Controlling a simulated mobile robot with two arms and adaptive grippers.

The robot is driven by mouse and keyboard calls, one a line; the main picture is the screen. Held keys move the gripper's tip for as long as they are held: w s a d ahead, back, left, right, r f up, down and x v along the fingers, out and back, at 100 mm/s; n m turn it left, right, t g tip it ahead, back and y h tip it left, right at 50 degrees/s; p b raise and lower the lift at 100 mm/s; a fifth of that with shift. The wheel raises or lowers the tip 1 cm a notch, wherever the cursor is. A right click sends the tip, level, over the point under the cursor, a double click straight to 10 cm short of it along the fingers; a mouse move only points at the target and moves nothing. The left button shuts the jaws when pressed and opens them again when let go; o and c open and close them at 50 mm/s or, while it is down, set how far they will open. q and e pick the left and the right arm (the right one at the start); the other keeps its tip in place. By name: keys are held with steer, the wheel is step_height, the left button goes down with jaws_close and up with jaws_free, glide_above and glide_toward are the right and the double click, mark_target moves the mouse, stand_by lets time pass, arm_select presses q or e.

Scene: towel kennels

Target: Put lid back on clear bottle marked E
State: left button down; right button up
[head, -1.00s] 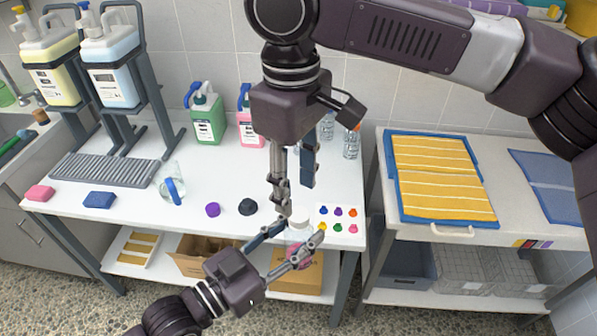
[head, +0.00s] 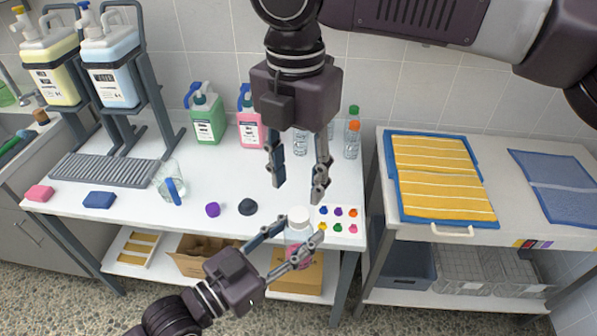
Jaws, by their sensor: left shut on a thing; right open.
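A clear bottle (head: 297,232) with a white lid (head: 298,215) on its top stands upright at the front edge of the white table. A marking on it is too small to read. My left gripper (head: 300,236) is shut around the bottle's body from the front. My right gripper (head: 298,192) hangs open and empty above the lid, with its fingers pointing down and apart. From this view I cannot tell how tightly the lid sits.
A card with several coloured caps (head: 338,220) lies right of the bottle. A black lid (head: 248,206) and a purple lid (head: 212,209) lie left. Clear bottles (head: 351,145) stand behind. A glass jug (head: 170,182) stands further left.

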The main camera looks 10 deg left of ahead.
mark_target(299, 214)
steer(key=n, duration=0.5)
steer(key=shift+w+r, duration=0.15)
steer(key=shift+r, duration=0.1)
steer(key=shift+f, duration=4.05)
